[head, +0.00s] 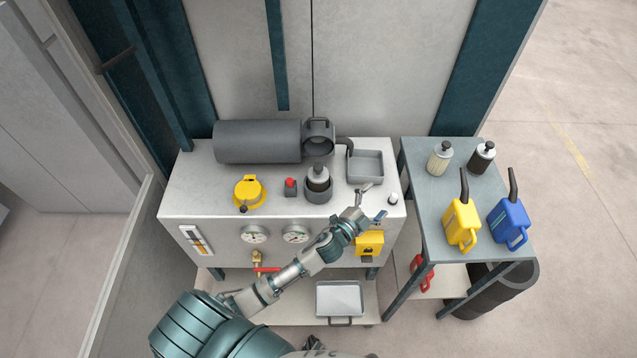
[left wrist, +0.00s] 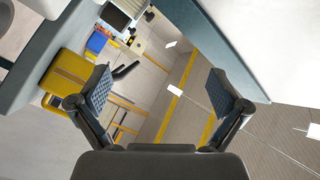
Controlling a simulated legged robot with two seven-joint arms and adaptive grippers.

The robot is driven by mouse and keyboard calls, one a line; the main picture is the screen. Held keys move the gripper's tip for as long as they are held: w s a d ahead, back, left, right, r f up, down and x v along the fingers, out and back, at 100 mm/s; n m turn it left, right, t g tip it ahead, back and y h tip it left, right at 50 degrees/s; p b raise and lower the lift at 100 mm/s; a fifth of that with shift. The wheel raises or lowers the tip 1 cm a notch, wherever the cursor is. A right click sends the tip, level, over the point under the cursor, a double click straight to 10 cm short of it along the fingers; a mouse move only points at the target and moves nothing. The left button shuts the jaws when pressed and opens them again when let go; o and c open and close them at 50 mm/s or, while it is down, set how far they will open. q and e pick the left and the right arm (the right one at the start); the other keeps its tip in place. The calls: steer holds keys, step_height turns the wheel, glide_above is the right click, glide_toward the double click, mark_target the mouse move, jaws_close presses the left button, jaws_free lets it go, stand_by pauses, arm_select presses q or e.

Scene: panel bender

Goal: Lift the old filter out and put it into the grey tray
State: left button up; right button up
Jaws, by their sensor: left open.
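The old filter (head: 318,178), a dark cylinder with a lighter top, stands upright in the round grey filter housing (head: 318,196) on the bench; its lower part is hidden inside. The square grey tray (head: 365,168) lies empty on the bench top, right of the housing. My left gripper (head: 374,203) is open and empty near the bench's front right edge, right of the filter and in front of the tray. Its two spread fingers also show in the left wrist view (left wrist: 160,90), with nothing between them. My right gripper is not in view.
A yellow cap (head: 249,193), a red button (head: 290,186) and a large dark cylinder (head: 258,141) are on the bench. The side table (head: 425,190) holds a pale filter (head: 440,157), a dark filter (head: 482,156) and yellow and blue cans (head: 510,223). Another tray (head: 340,298) lies below.

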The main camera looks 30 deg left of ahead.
arm_select(q)
steer(key=w+d+r+m+g+h, duration=0.1)
steer(key=w+d+r+m+h, duration=0.1)
steer(key=d+r+m+h, duration=0.65)
step_height(320, 180, up, 7)
steer(key=m+g+y, duration=1.3)
steer(key=m+g, duration=0.4)
steer(key=m, duration=0.3)
glide_above(318, 173)
steer(key=w+a, duration=0.1)
steer(key=shift+n, duration=0.25)
step_height(318, 173, down, 10)
steer(key=shift+w+a+f+p, duration=0.15)
steer(key=shift+f+p, duration=0.1)
steer(key=shift+p, duration=0.65)
steer(key=shift+f, duration=0.65)
steer(key=f+p, duration=0.1)
steer(key=f, duration=0.4)
steer(key=shift+d+f+p, duration=0.1)
steer(key=shift+d+p, duration=0.1)
steer(key=shift+p, duration=0.15)
steer(key=c, duration=1.8)
step_height(318, 173, up, 10)
steer(key=shift+r+b, duration=0.1)
steer(key=shift+b, duration=0.85)
steer(key=shift+c, duration=0.2)
